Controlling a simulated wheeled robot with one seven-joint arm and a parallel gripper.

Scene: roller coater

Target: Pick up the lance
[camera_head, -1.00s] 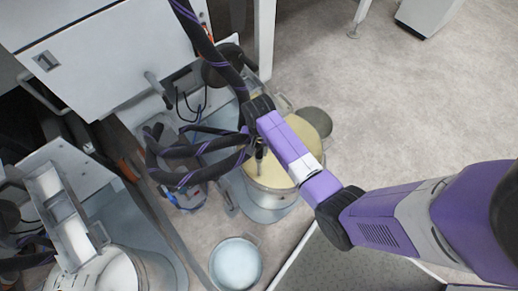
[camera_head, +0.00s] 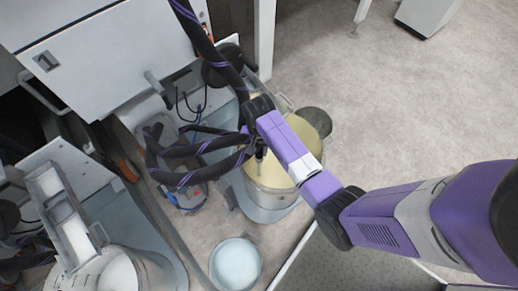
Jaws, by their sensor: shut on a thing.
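My purple arm reaches in from the right, over a metal bucket (camera_head: 272,183) of cream-coloured liquid. My gripper (camera_head: 256,143) is a small dark shape below the black wrist joint, partly hidden by the arm and hoses. It is shut on the lance (camera_head: 260,155), of which a short dark, upright piece shows above the liquid. The lance's lower end and the exact grip are hidden. I cannot tell whether the lance touches the bucket.
Black hoses with purple stripes (camera_head: 172,178) loop left of the bucket. A white machine cabinet (camera_head: 105,50) stands behind. A smaller pail (camera_head: 236,264) is in front, and another large container (camera_head: 120,272) is at lower left. Open floor (camera_head: 420,110) lies to the right.

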